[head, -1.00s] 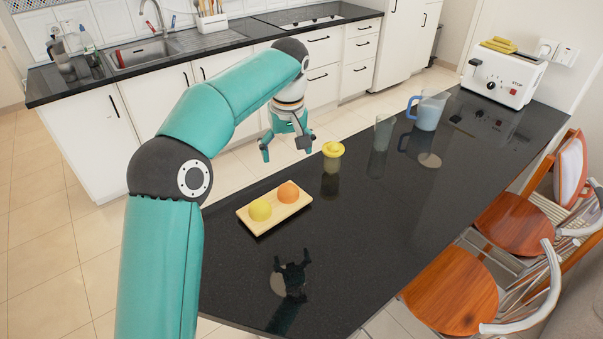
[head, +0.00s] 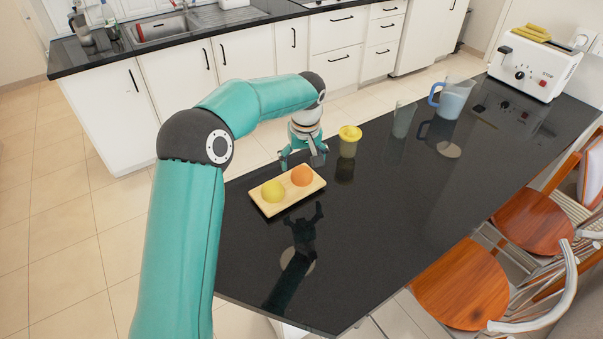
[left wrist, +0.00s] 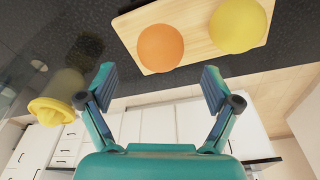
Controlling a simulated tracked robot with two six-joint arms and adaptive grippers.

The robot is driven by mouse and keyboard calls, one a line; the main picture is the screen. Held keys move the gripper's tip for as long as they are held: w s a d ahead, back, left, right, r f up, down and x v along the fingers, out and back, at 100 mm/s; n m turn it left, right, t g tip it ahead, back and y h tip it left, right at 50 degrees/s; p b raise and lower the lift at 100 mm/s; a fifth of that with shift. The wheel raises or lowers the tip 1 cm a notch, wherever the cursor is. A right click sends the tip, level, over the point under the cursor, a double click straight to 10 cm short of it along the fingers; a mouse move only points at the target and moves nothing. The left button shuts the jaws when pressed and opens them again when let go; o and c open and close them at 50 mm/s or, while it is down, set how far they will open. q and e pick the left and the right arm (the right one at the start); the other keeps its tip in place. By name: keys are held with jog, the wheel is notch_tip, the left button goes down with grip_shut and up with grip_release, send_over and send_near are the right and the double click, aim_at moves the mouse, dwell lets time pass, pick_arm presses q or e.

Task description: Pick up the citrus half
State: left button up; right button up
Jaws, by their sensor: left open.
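Two citrus halves lie on a light wooden board (head: 268,206) on the black counter: a yellow one (head: 273,191) on the left and an orange one (head: 301,176) on the right. In the left wrist view the orange half (left wrist: 160,47) is upper centre and the yellow half (left wrist: 237,25) is upper right. My left gripper (head: 302,163) is open and empty, just behind the board near the orange half. Its spread fingers (left wrist: 158,82) point toward the board's edge in the left wrist view, apart from both halves. My right gripper is not in view.
A juicer cup with a yellow top (head: 349,140) stands just right of my left gripper. A glass (head: 403,120), a blue-handled jug (head: 453,99) and a white toaster (head: 533,68) stand farther right. The counter's front (head: 390,235) is clear. Wooden chairs (head: 463,285) line its right side.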

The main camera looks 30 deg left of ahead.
aim_at(303, 170)
pick_arm(q)
jog(key=f, duration=0.1)
jog(key=f+p, duration=0.1)
jog(key=f, duration=0.3)
jog(key=shift+w+a, duration=0.25)
jog(key=shift+c, duration=0.3)
jog(key=c, duration=0.9)
jog(key=shift+r, duration=0.2)
